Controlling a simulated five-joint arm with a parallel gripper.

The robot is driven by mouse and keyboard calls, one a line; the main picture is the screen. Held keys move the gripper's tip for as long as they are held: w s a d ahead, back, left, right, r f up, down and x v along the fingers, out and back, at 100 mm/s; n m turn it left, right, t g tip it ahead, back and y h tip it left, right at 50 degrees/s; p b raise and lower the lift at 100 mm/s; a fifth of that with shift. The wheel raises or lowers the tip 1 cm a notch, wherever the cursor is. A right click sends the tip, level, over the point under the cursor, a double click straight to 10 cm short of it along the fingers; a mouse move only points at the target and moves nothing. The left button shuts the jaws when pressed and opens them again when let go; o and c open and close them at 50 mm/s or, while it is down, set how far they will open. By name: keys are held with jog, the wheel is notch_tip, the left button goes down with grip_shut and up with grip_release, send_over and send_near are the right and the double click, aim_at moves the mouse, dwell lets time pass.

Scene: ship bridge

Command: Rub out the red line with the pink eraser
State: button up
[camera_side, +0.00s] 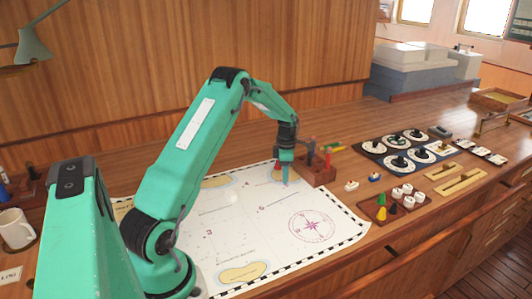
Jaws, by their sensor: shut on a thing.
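A white chart (235,215) with a black-and-white border lies on the wooden counter. My gripper (287,180) points straight down over the chart's far right part. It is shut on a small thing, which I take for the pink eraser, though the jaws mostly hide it. Its tip is at or just above the paper; I cannot tell which. A small red patch shows just left of the jaws, too small to identify. I cannot make out the red line clearly; the jaws or my arm may cover it.
A wooden holder (320,172) with upright tools stands close right of my gripper. A purple compass rose (311,226) and yellow islands are printed on the chart. Farther right are a tray of small pieces (394,206) and dials (404,139). A mug (16,230) stands at left.

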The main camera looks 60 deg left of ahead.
aim_at(260, 185)
jog(key=shift+f, duration=0.1)
jog(key=shift+s+a, duration=0.1)
jog(key=shift+s, duration=1.1)
jog(key=shift+s+a, duration=0.2)
jog(key=shift+s, duration=0.9)
jog(key=shift+s, duration=0.1)
jog(key=shift+s+a, duration=0.1)
jog(key=shift+s, duration=0.95)
jog(key=shift+s+a, duration=0.15)
jog(key=shift+s, duration=0.95)
jog(key=shift+s, duration=0.15)
